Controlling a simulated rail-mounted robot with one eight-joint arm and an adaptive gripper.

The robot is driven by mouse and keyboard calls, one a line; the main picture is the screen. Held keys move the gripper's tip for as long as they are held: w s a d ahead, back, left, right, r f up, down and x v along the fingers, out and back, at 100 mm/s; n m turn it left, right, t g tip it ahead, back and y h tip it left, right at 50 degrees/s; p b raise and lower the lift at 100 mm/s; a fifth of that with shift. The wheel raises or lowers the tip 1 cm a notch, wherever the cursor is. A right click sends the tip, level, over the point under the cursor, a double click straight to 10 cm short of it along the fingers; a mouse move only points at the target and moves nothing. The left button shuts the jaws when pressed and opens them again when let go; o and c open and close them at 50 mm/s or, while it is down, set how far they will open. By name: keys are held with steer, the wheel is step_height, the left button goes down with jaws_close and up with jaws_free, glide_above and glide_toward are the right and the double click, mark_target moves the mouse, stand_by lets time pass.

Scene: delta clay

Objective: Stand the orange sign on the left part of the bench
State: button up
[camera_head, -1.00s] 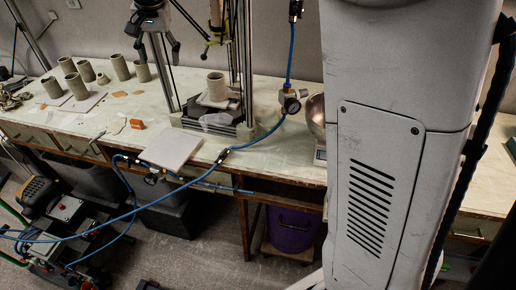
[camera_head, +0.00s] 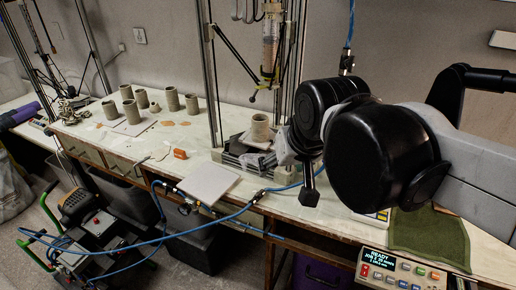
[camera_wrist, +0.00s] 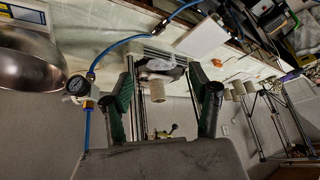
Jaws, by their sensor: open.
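The small orange sign (camera_head: 180,154) stands on the left part of the bench (camera_head: 140,150) in the head view, just left of a pale square board (camera_head: 208,184). In the wrist view the orange sign (camera_wrist: 217,63) shows as a small spot right of my gripper. My gripper (camera_wrist: 163,75) is open and empty in the wrist view, its two dark fingers spread apart. In the head view my gripper (camera_head: 309,190) hangs above the bench, well to the right of the sign and partly hidden by my arm.
A metal frame rig (camera_head: 215,100) with a clay cylinder (camera_head: 260,128) stands between my gripper and the sign. Several clay cylinders (camera_head: 131,110) stand at the back left. A blue hose (camera_head: 235,214) runs along the front edge. A metal bowl (camera_wrist: 30,65) shows in the wrist view.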

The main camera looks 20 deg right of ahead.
steer(key=s+d+f, duration=0.1)
steer(key=s+f, duration=0.3)
steer(key=s, duration=0.1)
steer(key=shift+s+f+n+t, duration=0.15)
steer(key=shift+f+n+t, duration=0.15)
steer(key=shift+n+t, duration=0.1)
steer(key=shift+d, duration=0.1)
steer(key=shift+f+b, duration=1.3)
steer(key=shift+b, duration=0.05)
